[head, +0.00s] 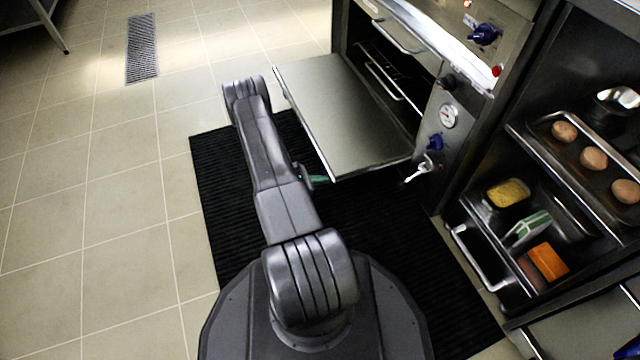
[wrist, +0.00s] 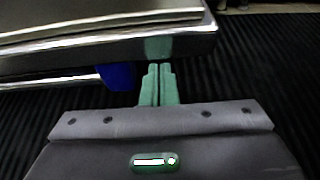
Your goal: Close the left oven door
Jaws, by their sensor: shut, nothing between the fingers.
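The oven door (head: 345,115) is open and lies flat, folded down out of the oven (head: 400,75) over the dark mat. In the wrist view the door's metal edge (wrist: 100,52) crosses the upper left. My gripper (head: 319,180) shows only as a bit of green beside the door's near edge, partly hidden by my arm. In the wrist view its green fingers (wrist: 158,80) are together and empty. Their tips end at the lower side of the door edge, which mirrors their green; I cannot tell whether they touch. A blue piece (wrist: 116,76) and pale bar show under the edge.
A black ribbed mat (head: 215,170) lies under the door and my base. The oven's front panel has knobs and a gauge (head: 449,116). A rack with trays (head: 515,130) stands at the right. Open tiled floor (head: 110,170) lies at the left.

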